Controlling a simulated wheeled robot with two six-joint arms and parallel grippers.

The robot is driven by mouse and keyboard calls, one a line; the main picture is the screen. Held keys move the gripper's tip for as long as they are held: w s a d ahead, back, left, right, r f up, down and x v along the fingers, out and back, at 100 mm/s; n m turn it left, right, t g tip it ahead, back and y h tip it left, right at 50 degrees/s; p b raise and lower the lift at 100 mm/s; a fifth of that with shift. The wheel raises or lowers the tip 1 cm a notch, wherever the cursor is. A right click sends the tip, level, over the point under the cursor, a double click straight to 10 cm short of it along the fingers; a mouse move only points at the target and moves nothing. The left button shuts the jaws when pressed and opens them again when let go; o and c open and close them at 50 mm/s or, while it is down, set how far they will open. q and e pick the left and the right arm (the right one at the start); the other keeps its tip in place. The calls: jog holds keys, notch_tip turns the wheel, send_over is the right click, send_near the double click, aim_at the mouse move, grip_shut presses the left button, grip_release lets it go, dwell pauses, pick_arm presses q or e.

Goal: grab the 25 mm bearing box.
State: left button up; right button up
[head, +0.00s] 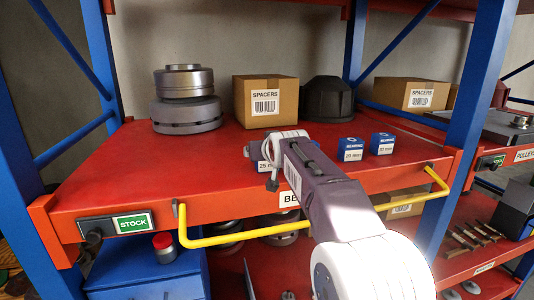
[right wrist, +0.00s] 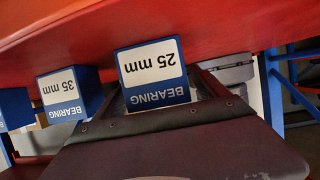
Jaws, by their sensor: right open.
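The 25 mm bearing box (right wrist: 150,72) is blue with a white label and appears upside down in the right wrist view, directly ahead of my right gripper. In the head view its left part (head: 262,166) shows at the shelf's front edge; the rest is hidden behind my right gripper (head: 279,160). My right gripper is open and right at the box; whether its fingers touch the box I cannot tell. My left gripper is out of view.
A 35 mm bearing box (right wrist: 70,95) stands beside it in the right wrist view. Two more bearing boxes (head: 351,150) (head: 382,144) stand to the right on the red shelf (head: 120,180). A spacers carton (head: 265,102) and metal rotors (head: 186,115) stand behind. A yellow handle (head: 250,233) juts out in front.

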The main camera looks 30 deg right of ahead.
jog(key=shift+d+f, duration=0.1)
jog(key=shift+d, duration=0.1)
jog(key=shift+c, duration=0.3)
jog(key=shift+w+a, duration=0.15)
jog(key=c, duration=1.5)
jog(key=shift+r, duration=0.75)
notch_tip(320, 180, up, 3)
jog(key=s+d+r, duration=0.1)
jog(key=d+r, duration=0.1)
jog(key=d, duration=0.1)
jog(key=s+d+r, duration=0.2)
jog(key=d, duration=0.2)
jog(key=s+d+r, duration=0.2)
jog(key=d, duration=0.1)
jog(key=shift+s+d+r+p, duration=0.2)
jog(key=shift+r+p, duration=0.1)
jog(key=shift+p, duration=0.1)
